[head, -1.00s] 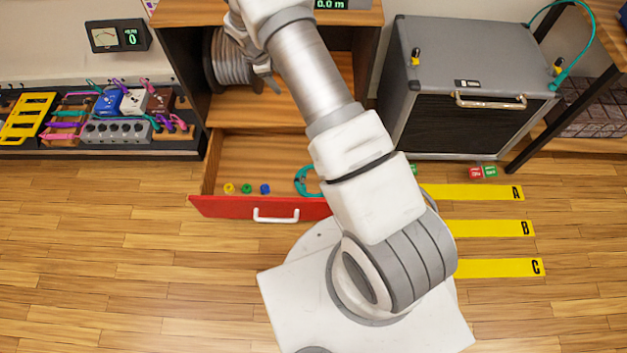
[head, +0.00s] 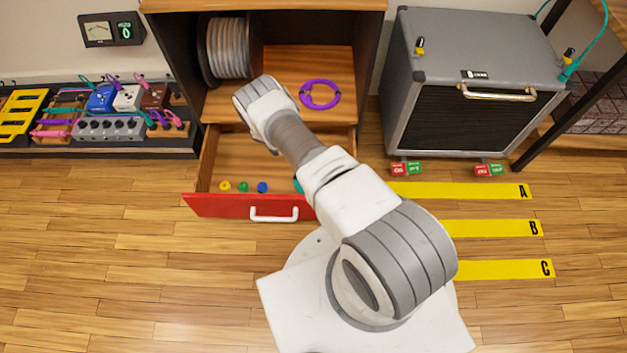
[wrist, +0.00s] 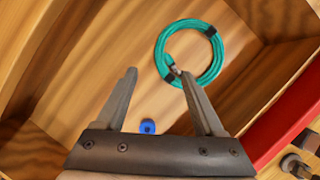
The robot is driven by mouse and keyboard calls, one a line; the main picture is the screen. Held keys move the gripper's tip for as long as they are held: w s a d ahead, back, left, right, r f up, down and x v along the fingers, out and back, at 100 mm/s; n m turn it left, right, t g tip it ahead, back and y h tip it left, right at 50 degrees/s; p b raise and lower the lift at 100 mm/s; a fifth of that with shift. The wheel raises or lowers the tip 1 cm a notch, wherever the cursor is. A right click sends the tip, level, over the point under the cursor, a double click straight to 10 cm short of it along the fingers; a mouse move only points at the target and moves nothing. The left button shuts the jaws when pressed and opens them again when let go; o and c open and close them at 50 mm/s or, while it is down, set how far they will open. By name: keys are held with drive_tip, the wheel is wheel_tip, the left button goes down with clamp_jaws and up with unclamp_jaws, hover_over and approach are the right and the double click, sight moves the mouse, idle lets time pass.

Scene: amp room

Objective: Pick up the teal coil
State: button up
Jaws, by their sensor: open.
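The teal coil (wrist: 160,58) lies flat on the wooden floor of the open drawer (head: 240,165), with dark ties around it and a metal plug at its inner edge. In the head view only a sliver of the coil (head: 298,186) shows beside my arm. My gripper (wrist: 156,74) is open and empty in the wrist view, above the drawer. Its right fingertip overlaps the coil's lower edge in the picture; I cannot tell the height between them. The left fingertip is left of the coil. In the head view my arm hides the fingers.
Yellow, green and blue small pieces (head: 244,187) lie in the drawer; the blue one (wrist: 147,126) shows between my fingers. The drawer has a red front (head: 225,206) and wooden walls. A purple coil (head: 320,94) and a cable spool (head: 226,48) sit on the shelf above.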

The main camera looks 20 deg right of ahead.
drive_tip(key=b+x, duration=0.3)
drive_tip(key=x, duration=0.6)
drive_tip(key=shift+a+b, duration=0.1)
drive_tip(key=shift+b, duration=0.3)
drive_tip(key=shift+s+d+b+x, duration=0.1)
drive_tip(key=shift+b+x, duration=0.8)
drive_tip(key=shift+x, duration=0.65)
drive_tip(key=shift+s+d+b+x, duration=0.1)
drive_tip(key=shift+b+x, duration=0.75)
drive_tip(key=shift+x, duration=0.65)
drive_tip(key=shift+r, duration=0.1)
clamp_jaws()
